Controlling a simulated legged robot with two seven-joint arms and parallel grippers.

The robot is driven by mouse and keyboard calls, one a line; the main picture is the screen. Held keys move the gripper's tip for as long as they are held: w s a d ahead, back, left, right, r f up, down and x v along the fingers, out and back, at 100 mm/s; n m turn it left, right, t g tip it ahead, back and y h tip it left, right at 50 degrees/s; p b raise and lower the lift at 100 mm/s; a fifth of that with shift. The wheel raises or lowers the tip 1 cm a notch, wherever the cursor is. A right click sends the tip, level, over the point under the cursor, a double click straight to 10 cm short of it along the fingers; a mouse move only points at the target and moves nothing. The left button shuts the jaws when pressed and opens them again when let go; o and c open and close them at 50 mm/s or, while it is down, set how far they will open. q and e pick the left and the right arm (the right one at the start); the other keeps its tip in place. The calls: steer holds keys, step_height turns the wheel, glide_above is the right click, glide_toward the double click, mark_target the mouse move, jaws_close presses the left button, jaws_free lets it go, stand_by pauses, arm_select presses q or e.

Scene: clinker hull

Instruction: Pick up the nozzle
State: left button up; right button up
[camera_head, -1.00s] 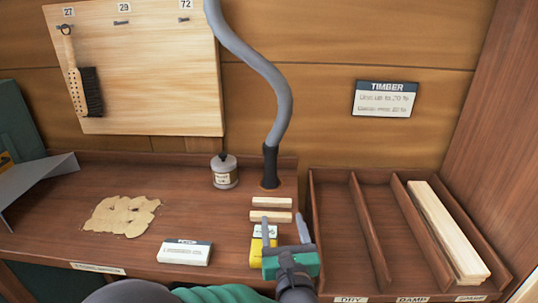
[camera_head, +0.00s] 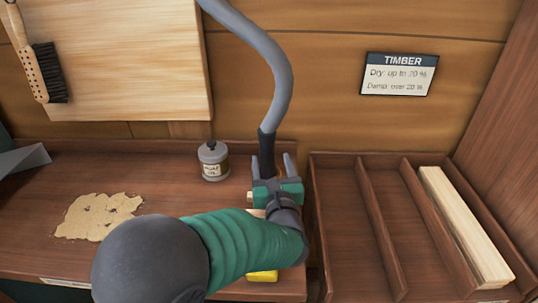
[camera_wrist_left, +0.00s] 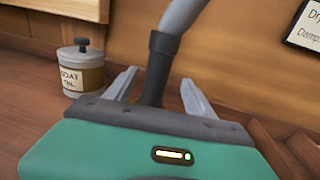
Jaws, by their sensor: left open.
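The nozzle (camera_head: 267,150) is the black end of a grey hose (camera_head: 272,55) that hangs down the back wall to the bench. My left gripper (camera_head: 271,165) is open, with its two fingers pointing at the nozzle, one on either side of it in the head view. In the left wrist view the nozzle (camera_wrist_left: 158,70) stands between the open fingers (camera_wrist_left: 155,92); its lower end is hidden behind the gripper body. I cannot tell whether the fingers touch it. My right gripper is not in view.
A lidded oil tin (camera_head: 213,160) stands left of the nozzle. A divided timber tray (camera_head: 330,225) with pale boards (camera_head: 465,225) is at the right. A sawdust patch (camera_head: 95,215) lies on the bench at left. A yellow object (camera_head: 262,276) is partly hidden under my arm.

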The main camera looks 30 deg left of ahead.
arm_select(q)
steer(key=x, duration=0.6)
steer(key=b+x, duration=0.1)
steer(key=x, duration=0.1)
steer(key=shift+w+a+f, duration=0.25)
steer(key=shift+a+f, duration=0.15)
steer(key=shift+w+r, duration=0.1)
steer(key=shift+w, duration=0.35)
steer(key=shift+s+a, duration=0.1)
steer(key=shift+c, duration=0.5)
jaws_close()
